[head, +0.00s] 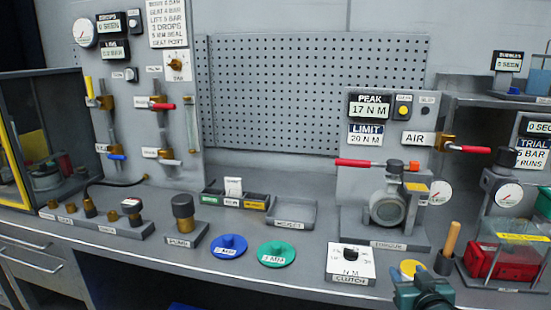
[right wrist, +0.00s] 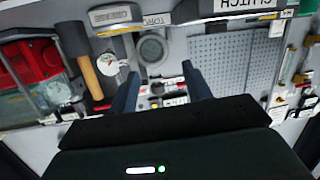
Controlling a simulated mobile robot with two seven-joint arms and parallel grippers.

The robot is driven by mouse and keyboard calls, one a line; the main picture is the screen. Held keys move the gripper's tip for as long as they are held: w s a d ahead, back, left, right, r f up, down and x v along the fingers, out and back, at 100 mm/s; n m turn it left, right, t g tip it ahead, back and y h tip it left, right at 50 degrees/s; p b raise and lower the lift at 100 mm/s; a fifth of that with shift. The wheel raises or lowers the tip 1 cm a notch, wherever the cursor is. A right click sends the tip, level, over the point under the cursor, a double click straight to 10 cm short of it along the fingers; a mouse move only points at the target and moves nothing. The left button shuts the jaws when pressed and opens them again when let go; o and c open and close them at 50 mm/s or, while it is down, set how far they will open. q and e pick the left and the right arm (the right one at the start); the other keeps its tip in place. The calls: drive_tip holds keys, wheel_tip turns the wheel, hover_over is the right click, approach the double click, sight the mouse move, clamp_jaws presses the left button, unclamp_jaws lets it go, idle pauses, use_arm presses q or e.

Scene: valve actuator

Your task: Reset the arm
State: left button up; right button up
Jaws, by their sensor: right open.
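My right gripper (head: 420,280) shows at the bottom right of the head view, in front of the bench's front edge. In the right wrist view its two fingers (right wrist: 160,88) stand apart with nothing between them. The grey valve actuator (head: 388,207) stands on the torque stand (head: 385,255), with a red lever (head: 362,163) lying roughly level on top and an orange block at its right end. The peak display (head: 369,108) reads 17 N m and the limit display (head: 365,134) reads 20 N m. My left gripper is not in view.
The clutch box (head: 350,265) sits at the bench front. A yellow disc (head: 411,268) and a wooden-handled tool (head: 451,240) are near my right gripper. Blue (head: 231,245) and green (head: 276,253) discs lie left of the clutch box. A red box (head: 497,258) is at far right.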

drive_tip(key=s+a+f+n+g+y, duration=0.1)
drive_tip(key=s+a+f, duration=0.4)
drive_tip(key=s, duration=0.4)
drive_tip(key=s+a+f+g+y, duration=0.1)
drive_tip(key=s+a+f, duration=0.4)
drive_tip(key=s, duration=0.5)
drive_tip(key=s+a+f+n+g+y, duration=0.1)
drive_tip(key=s+a+f+g+y, duration=0.1)
drive_tip(key=s+a+f, duration=0.4)
drive_tip(key=s+f+g, duration=0.1)
drive_tip(key=s, duration=0.3)
drive_tip(key=shift+f+n, duration=0.3)
drive_tip(key=shift+f, duration=0.1)
idle(0.5)
